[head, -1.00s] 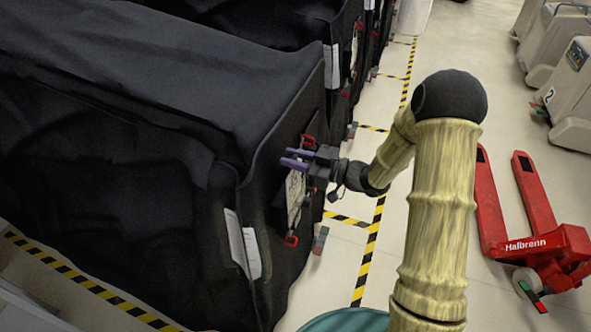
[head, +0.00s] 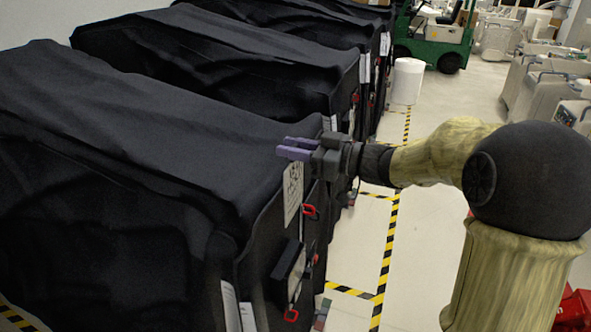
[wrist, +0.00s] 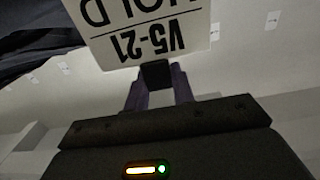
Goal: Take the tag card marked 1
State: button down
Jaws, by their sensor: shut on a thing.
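A white card (head: 293,188) with dark print hangs below my gripper (head: 288,149), in front of the end face of the nearest covered cart. In the wrist view the card (wrist: 145,42) appears upside down and reads "HOLD" and "V5-21", with its far part cut off. My gripper (wrist: 158,88) has its purple fingers shut on a small black block at the card's edge. The card looks clear of the cart cover, though the gap is hard to judge. I see no lone mark 1 on the part in view.
Black-covered carts (head: 110,150) stand in a row on the left. The nearest one's end bears a red clip (head: 310,211), a dark tilted holder (head: 288,272) and white sheets (head: 230,305). A yellow-black striped aisle (head: 388,240) lies right. A white drum (head: 407,82) and green truck (head: 432,35) stand behind.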

jog(key=shift+r, duration=0.3)
jog(key=shift+f, duration=0.1)
